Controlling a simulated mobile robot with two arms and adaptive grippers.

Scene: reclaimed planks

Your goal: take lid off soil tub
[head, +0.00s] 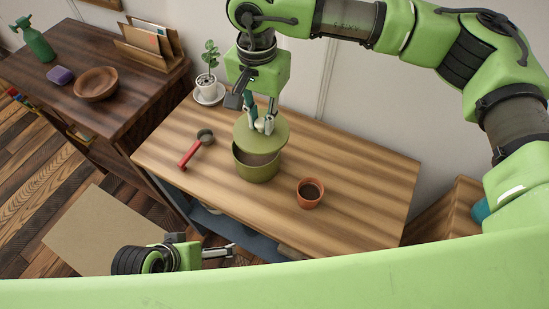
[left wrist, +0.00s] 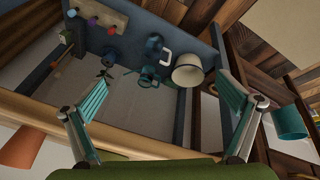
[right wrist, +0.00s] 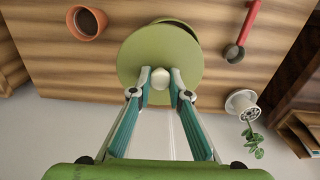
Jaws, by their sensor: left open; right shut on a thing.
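The green soil tub (head: 257,169) stands on the striped wooden table, its dark inside partly showing. Its round green lid (head: 262,133) is above the tub, shifted toward the back, with the opening showing along the front. My right gripper (head: 264,126) is shut on the lid's pale knob. In the right wrist view the lid (right wrist: 150,60) covers most of the tub, whose rim (right wrist: 180,24) shows past its edge. My left gripper (left wrist: 165,125) is open and empty; in the head view it is low at the front (head: 232,252), beside the table's front edge.
A terracotta pot (head: 310,192) with soil stands right of the tub. A red-handled scoop (head: 195,150) lies to the left. A potted plant (head: 209,75) stands at the back left. A side cabinet (head: 95,112) holds a bowl (head: 95,84). The table's right part is clear.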

